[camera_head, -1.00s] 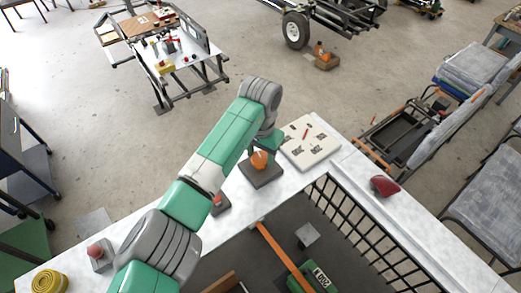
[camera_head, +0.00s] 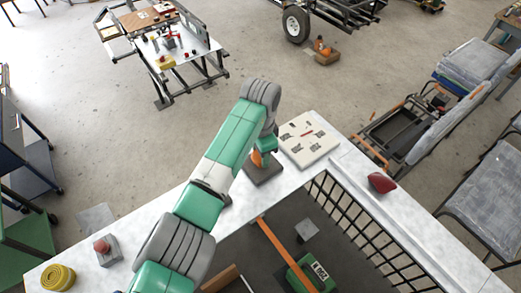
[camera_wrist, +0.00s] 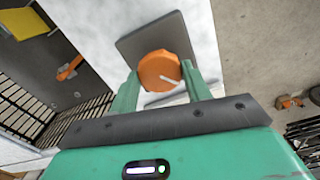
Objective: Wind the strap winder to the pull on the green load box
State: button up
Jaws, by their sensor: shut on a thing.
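The strap winder is an orange round knob (camera_wrist: 157,66) with a pale mark across its face, on a dark square base plate (camera_head: 266,175). My gripper (camera_wrist: 160,70) has one finger on each side of the knob and is shut on it. In the head view, my gripper partly hides the knob (camera_head: 257,158). An orange strap (camera_head: 275,241) runs across the pit to the box.
A white panel (camera_head: 303,140) with dark markings and a small red part lies beside the winder. A red object (camera_head: 381,182) sits on the right ledge. A black railing (camera_head: 345,215) edges the pit. A yellow strap roll (camera_head: 58,278) and a red button box (camera_head: 106,251) stand at lower left.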

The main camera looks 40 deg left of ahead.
jog(key=shift+r, duration=0.1)
dwell(0.3)
jog(key=o, duration=1)
notch_tip(320, 180, up, 8)
jog(key=shift+f+b, duration=0.15)
jog(key=shift+b, duration=0.4)
